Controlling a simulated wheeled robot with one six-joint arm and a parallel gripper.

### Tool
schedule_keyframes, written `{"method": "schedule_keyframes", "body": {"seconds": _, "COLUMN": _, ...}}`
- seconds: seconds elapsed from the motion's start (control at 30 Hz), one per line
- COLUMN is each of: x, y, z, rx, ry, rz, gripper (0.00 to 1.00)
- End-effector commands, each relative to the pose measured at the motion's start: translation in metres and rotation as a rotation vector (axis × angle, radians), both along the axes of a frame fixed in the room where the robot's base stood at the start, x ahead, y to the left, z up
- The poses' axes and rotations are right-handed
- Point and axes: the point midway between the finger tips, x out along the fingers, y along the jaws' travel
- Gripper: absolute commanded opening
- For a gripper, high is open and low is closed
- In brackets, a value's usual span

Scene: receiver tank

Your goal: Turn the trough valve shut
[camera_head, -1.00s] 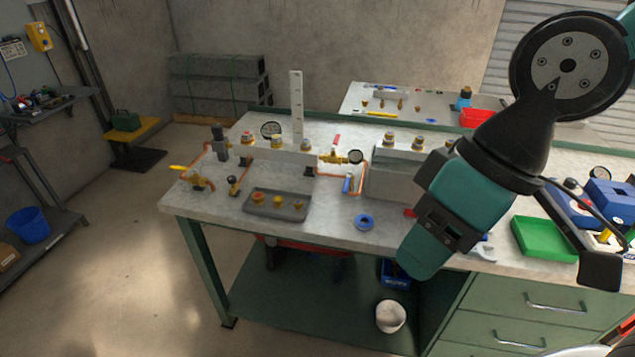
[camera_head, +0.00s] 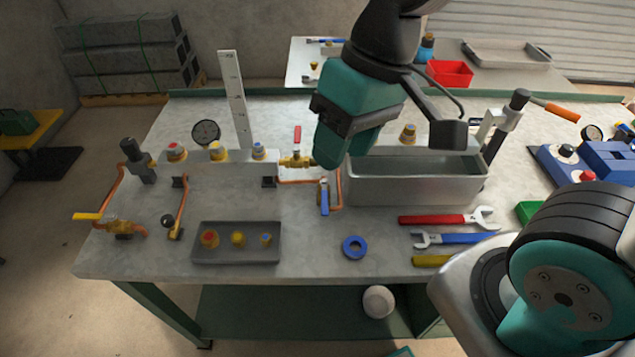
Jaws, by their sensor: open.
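A grey metal trough (camera_head: 420,188) stands right of centre on the bench. Just left of it is a small valve with a blue lever (camera_head: 324,197) on copper pipe; the lever points toward the bench's front edge. Behind it is a brass valve (camera_head: 296,161) with an upright red handle. No label shows which is the trough valve; the blue-lever one is nearest the trough. My gripper (camera_head: 328,158) hangs over the trough's left back corner, its teal body partly covering that area. Its jaws are mostly hidden, and it holds nothing that I can see.
A grey tray (camera_head: 237,256) with brass fittings, a blue ring (camera_head: 354,247) and wrenches (camera_head: 446,218) lie in front. A yellow-handled valve (camera_head: 122,228) stands at the left corner. An upright white scale (camera_head: 235,100) rises behind the manifold. Clear bench lies between tray and ring.

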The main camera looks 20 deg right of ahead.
Motion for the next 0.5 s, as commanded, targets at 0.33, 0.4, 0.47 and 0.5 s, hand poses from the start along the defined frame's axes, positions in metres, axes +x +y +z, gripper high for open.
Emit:
{"method": "schedule_keyframes", "body": {"seconds": 0.33, "x": 0.114, "y": -0.034, "z": -0.078, "rx": -0.24, "ry": 0.118, "rz": -0.666, "gripper": 0.44}}
{"method": "schedule_keyframes", "body": {"seconds": 0.4, "x": 0.122, "y": -0.038, "z": -0.086, "rx": -0.26, "ry": 0.119, "rz": -0.721, "gripper": 0.44}}
{"method": "schedule_keyframes", "body": {"seconds": 0.47, "x": 0.125, "y": -0.039, "z": -0.091, "rx": -0.269, "ry": 0.12, "rz": -0.746, "gripper": 0.44}}
{"method": "schedule_keyframes", "body": {"seconds": 0.5, "x": 0.126, "y": -0.039, "z": -0.095, "rx": -0.273, "ry": 0.121, "rz": -0.753, "gripper": 0.44}}
